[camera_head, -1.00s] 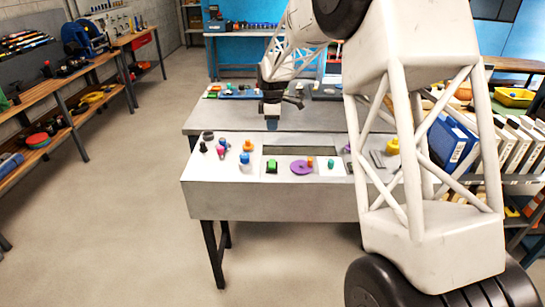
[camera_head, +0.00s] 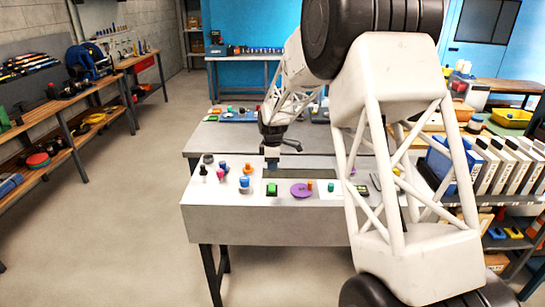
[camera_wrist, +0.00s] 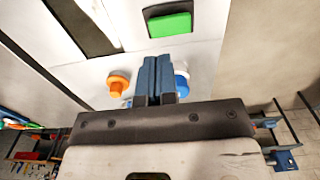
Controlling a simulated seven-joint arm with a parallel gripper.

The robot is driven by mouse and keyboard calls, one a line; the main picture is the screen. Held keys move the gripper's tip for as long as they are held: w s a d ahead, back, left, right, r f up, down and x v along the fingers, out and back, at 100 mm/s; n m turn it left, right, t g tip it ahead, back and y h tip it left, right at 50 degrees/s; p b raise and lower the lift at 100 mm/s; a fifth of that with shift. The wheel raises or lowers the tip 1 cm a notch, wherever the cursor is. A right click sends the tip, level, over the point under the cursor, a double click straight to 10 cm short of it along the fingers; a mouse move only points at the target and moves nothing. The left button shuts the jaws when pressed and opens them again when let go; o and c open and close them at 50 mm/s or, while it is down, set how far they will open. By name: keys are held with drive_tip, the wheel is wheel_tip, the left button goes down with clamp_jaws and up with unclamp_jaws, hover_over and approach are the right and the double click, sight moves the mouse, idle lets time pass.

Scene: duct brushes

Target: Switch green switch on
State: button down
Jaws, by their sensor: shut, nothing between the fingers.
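The green switch (camera_head: 271,189) is a block-shaped rocker in a dark frame on the pale panel top (camera_head: 215,205). It also shows in the wrist view (camera_wrist: 170,24), at the top, beyond my fingertips. My gripper (camera_head: 272,163) points down, just behind the green switch in the head view. In the wrist view its blue fingers (camera_wrist: 156,64) are pressed together and empty, apart from the switch. Whether the switch is on or off I cannot tell.
An orange knob (camera_wrist: 118,83) and a blue-and-white knob (camera_wrist: 182,78) flank my fingers in the wrist view. A purple disc (camera_head: 301,190) lies right of the switch, with a small green knob (camera_head: 331,187) beyond. A dark recess (camera_wrist: 82,25) is close by.

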sight(272, 186)
drive_tip(key=shift+f, duration=3.4)
drive_tip(key=shift+w+f, duration=0.1)
drive_tip(key=shift+f, duration=0.05)
drive_tip(key=shift+s, duration=0.3)
drive_tip(key=shift+s+r, duration=0.25)
drive_tip(key=shift+s, duration=0.25)
drive_tip(key=shift+r, duration=0.1)
